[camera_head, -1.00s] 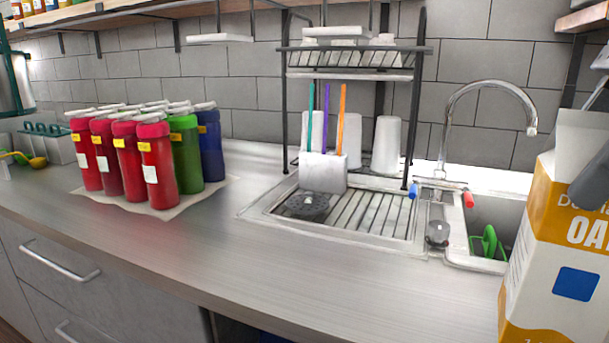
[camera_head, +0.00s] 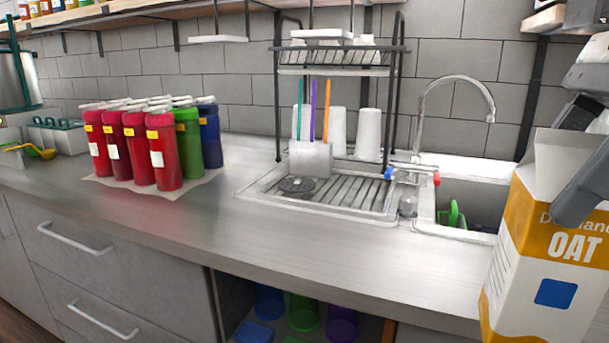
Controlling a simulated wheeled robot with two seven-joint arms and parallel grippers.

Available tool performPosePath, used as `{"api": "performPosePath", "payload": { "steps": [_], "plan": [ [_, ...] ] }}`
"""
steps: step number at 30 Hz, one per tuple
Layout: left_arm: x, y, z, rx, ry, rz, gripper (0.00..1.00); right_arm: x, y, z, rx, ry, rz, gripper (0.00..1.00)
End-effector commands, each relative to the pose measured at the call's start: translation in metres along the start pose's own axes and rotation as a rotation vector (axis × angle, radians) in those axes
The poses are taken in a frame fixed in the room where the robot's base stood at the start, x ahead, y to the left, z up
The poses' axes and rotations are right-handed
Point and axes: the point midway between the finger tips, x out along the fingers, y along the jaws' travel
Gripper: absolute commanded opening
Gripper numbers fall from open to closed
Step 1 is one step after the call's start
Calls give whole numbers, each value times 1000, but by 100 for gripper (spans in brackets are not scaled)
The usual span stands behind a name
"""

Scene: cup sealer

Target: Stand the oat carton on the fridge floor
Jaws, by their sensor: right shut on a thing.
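The oat carton (camera_head: 540,265) is at the right edge of the head view, close to me, roughly upright with a slight tilt. It is white and orange with a blue square and the word OAT. The carton appears in front of the counter's front edge and hides part of the sink side. My left gripper is not in view. No fridge that I can make out shows in this view.
The steel counter (camera_head: 300,235) runs across the view. Red, green and blue bottles (camera_head: 160,150) stand at the left. A dish rack (camera_head: 340,60) and sink (camera_head: 470,195) are at the back right. Below the counter, an open compartment (camera_head: 235,295) holds coloured containers; drawers (camera_head: 110,270) are beside it.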

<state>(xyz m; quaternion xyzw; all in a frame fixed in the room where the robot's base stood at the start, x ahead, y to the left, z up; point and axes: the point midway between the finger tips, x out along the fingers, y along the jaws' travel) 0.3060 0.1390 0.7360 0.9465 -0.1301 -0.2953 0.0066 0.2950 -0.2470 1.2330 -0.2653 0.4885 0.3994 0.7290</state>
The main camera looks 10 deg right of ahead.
Motion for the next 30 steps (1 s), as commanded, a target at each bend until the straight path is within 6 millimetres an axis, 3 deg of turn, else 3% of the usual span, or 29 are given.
{"api": "performPosePath", "payload": {
  "steps": [8,12,30],
  "plan": [
    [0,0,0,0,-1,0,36,33,-6,-3,-189,-1,83,0],
    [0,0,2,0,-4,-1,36,60,-9,-5,-342,-1,148,0],
    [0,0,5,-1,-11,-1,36,250,-39,-19,-1462,-1,613,0]
  ]
}}
